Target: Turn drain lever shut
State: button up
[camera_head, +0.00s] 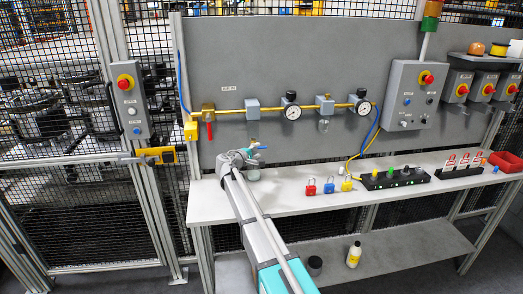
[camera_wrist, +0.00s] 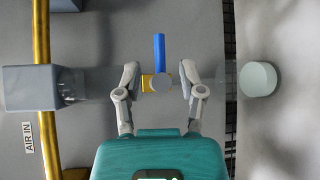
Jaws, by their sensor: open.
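The drain lever (camera_wrist: 159,50) is a blue bar on a small brass valve (camera_wrist: 148,82) with a grey round hub. In the wrist view it points up the picture, crosswise to the line from a grey-blue block to a pale cup. In the head view the lever (camera_head: 261,148) sticks out to the right beside my gripper (camera_head: 243,155). In the wrist view my gripper (camera_wrist: 160,80) is open, one finger on each side of the valve hub, with gaps visible. The lever reaches past the fingertips. My gripper hides part of the valve in the head view.
A pale green cup (camera_wrist: 258,79) sits below the valve; the grey-blue block (camera_wrist: 32,88) is on the yellow pipe (camera_wrist: 41,40). A red lever (camera_head: 209,130) hangs left. Padlocks (camera_head: 328,187) and a black rack (camera_head: 395,178) stand right on the white bench (camera_head: 285,207).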

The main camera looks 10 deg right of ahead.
aim_at(261, 148)
jog(key=shift+x, duration=2.55)
jog(key=shift+c, duration=0.2)
grip_shut()
jog(key=shift+a, duration=0.3)
jog(key=shift+d, duration=0.25)
